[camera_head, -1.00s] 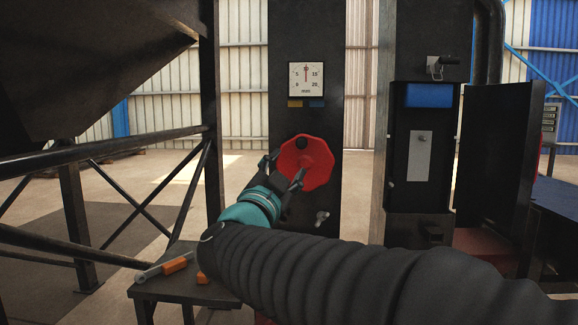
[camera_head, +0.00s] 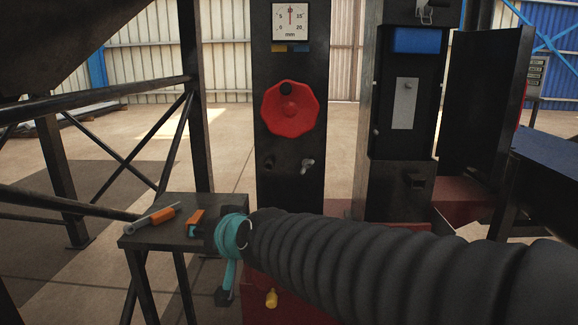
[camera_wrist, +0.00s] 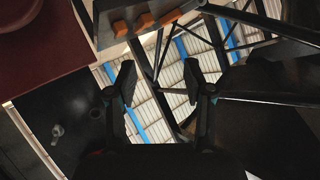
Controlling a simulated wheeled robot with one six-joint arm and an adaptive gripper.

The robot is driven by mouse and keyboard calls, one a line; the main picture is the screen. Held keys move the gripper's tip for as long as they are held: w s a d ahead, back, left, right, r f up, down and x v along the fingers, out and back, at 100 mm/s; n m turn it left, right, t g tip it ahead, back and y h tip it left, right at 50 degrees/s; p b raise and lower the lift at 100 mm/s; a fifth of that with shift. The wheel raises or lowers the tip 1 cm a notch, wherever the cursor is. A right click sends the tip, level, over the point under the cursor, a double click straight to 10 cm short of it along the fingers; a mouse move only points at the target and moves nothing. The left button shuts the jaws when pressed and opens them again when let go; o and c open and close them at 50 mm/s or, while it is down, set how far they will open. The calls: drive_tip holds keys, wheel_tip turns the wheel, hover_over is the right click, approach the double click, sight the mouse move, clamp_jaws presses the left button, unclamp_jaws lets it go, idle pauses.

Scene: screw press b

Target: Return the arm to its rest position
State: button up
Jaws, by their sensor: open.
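My gripper shows in the wrist view (camera_wrist: 160,90) with its two dark fingers spread apart and nothing between them. In the head view my arm, in a black ribbed sleeve, reaches in from the right, and its teal wrist (camera_head: 232,237) is low beside the small table. The fingers are mostly hidden behind the wrist there. The red handwheel (camera_head: 293,108) on the dark column stands free above and to the right of the wrist, with clear space between them.
A small dark table (camera_head: 165,236) holds orange-handled tools (camera_head: 162,215). A dial gauge (camera_head: 290,22) sits above the handwheel. A small lever (camera_head: 307,166) sticks out below it. A black railing (camera_head: 100,97) is on the left, an open cabinet door (camera_head: 485,95) on the right.

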drive_tip(key=s+d+f+m+g+h, duration=0.1)
drive_tip(key=s+d+f, duration=0.3)
drive_tip(key=d, duration=0.6)
drive_tip(key=s+d+f+m+g+h, duration=0.1)
drive_tip(key=s+d+f+h, duration=0.3)
drive_tip(key=s+d, duration=0.4)
drive_tip(key=s+d+f+g+h, duration=0.2)
drive_tip(key=s+d+f, duration=0.2)
drive_tip(key=d, duration=0.8)
drive_tip(key=shift+s+d+m+h, duration=0.25)
drive_tip(key=shift+s+m+h, duration=0.15)
drive_tip(key=shift+s, duration=0.8)
drive_tip(key=shift+r, duration=0.1)
drive_tip(key=shift+c, duration=1)
drive_tip(key=shift+a, duration=0.15)
